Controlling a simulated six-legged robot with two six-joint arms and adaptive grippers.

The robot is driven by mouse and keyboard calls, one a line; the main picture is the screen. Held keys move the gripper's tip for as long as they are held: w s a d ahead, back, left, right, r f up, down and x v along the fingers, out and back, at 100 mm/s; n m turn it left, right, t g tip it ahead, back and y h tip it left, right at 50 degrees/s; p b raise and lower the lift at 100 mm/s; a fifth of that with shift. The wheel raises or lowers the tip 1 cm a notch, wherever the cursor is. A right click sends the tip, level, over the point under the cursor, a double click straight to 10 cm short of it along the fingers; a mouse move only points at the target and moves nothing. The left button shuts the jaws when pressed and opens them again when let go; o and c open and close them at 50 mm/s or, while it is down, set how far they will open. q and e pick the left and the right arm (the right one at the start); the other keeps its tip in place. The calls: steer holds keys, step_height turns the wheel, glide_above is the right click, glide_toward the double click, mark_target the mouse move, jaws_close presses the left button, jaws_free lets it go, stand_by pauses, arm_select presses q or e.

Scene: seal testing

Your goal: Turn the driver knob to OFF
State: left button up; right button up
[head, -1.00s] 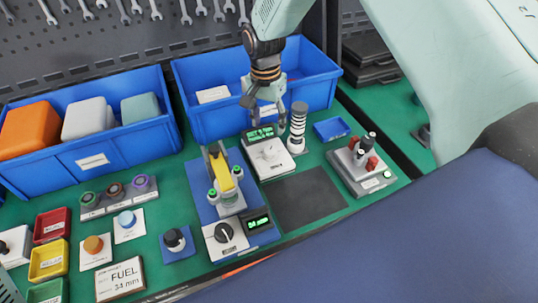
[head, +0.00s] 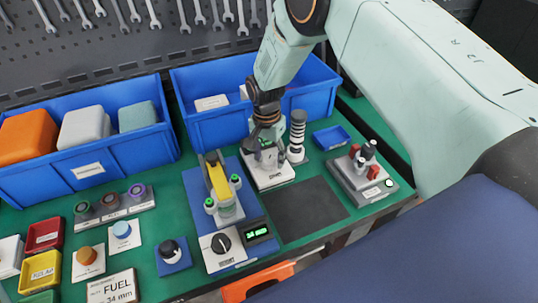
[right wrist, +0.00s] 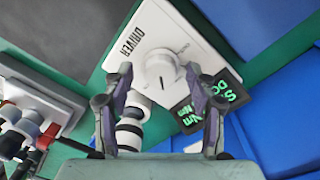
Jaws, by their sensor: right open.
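The driver knob (right wrist: 160,70) is a round white knob on a white plate (right wrist: 140,37) marked DRIVER in the right wrist view. A small dark slot shows on its lower edge. A black display (right wrist: 207,100) with green text sits beside it, partly behind a finger. In the head view the white driver plate (head: 272,180) shows below my right gripper (head: 266,155), which hides the knob. My right gripper (right wrist: 158,78) is open, with its fingers on either side of the knob in the wrist view. I cannot tell whether they touch it. My left gripper is out of view.
A black-and-white striped post (head: 297,135) stands close right of the gripper. A yellow-topped fixture (head: 219,180) stands to the left, with a black knob (head: 221,243) in front. A blue bin (head: 205,125) is behind. A dark mat (head: 308,208) lies clear in front right.

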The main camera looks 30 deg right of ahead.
steer(key=shift+s+r, duration=0.1)
steer(key=shift+r, duration=0.05)
steer(key=shift+w+f, duration=0.25)
steer(key=shift+w, duration=0.05)
steer(key=c, duration=0.4)
steer(key=shift+s+r, duration=0.15)
steer(key=shift+s, duration=0.05)
steer(key=c, duration=0.7)
steer(key=shift+c, duration=0.2)
